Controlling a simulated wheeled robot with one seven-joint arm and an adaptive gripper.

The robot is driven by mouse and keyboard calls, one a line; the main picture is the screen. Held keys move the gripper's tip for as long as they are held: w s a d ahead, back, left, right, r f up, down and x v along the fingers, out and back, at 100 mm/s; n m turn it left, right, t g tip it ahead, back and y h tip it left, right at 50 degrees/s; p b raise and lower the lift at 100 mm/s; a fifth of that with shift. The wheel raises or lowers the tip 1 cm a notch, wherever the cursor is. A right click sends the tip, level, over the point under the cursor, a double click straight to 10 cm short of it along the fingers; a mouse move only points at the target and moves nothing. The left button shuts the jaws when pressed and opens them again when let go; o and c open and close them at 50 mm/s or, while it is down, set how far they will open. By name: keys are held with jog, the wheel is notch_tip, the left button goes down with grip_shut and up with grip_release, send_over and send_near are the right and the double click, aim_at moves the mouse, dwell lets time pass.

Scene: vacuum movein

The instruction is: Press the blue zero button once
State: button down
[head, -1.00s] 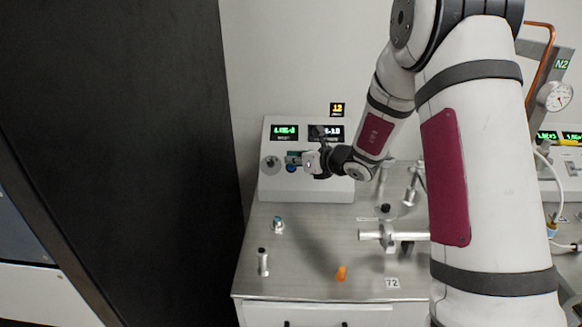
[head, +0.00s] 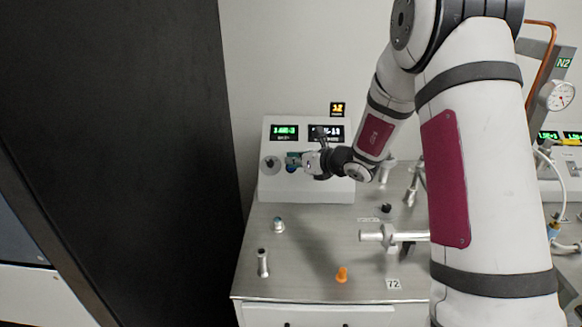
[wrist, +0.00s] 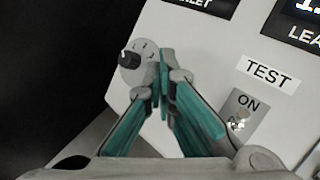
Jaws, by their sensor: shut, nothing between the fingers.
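The white instrument box (head: 330,188) stands at the back of the bench, with its control panel facing me. The blue zero button (head: 291,169) shows as a small blue spot on the panel, just below my fingertips. My gripper (head: 291,158) is shut and empty, with its teal fingers close against the panel. I cannot tell whether they touch it. In the wrist view the shut fingertips (wrist: 161,75) lie just right of a black knob (wrist: 128,59). The blue button does not show there; the fingers seem to hide it.
A TEST label and an ON switch (wrist: 242,115) sit right of the fingers. Two displays (head: 284,132) are above. A metal post (head: 263,262), an orange piece (head: 342,274) and a pipe fitting (head: 385,237) are on the bench. A dark panel (head: 130,150) rises at left.

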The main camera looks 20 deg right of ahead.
jog(key=shift+s+r, duration=0.1)
jog(key=shift+s+a+r+p, duration=0.15)
jog(key=shift+s+r+p, duration=0.25)
jog(key=shift+r, duration=0.15)
jog(key=s+r, duration=0.1)
jog(key=s+r+p, duration=0.1)
jog(key=a+r+p, duration=0.1)
jog(key=r, duration=0.1)
jog(key=shift+s, duration=0.4)
dwell(0.5)
